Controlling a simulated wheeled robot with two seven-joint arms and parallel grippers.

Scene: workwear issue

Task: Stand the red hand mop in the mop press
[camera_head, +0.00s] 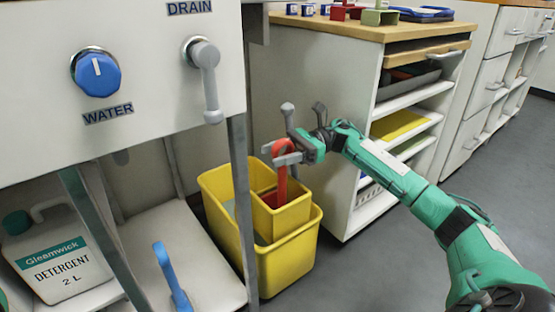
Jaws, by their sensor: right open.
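The red hand mop (282,186) stands roughly upright, with its looped handle up and its lower end hidden inside the mop press (290,219). The press is the smaller yellow box set in the yellow bucket (287,265). My right gripper (277,153) is open at the top of the red handle, with its grey fingers close about the loop. I cannot tell whether a finger touches it. My left gripper is not in view.
A cabinet with a wooden top (350,27) and open shelves stands behind the bucket. At left are a sink unit with a blue water knob (97,72) and grey drain lever (207,80), a detergent jug (57,258) and a blue-handled tool (171,280). Floor at right is clear.

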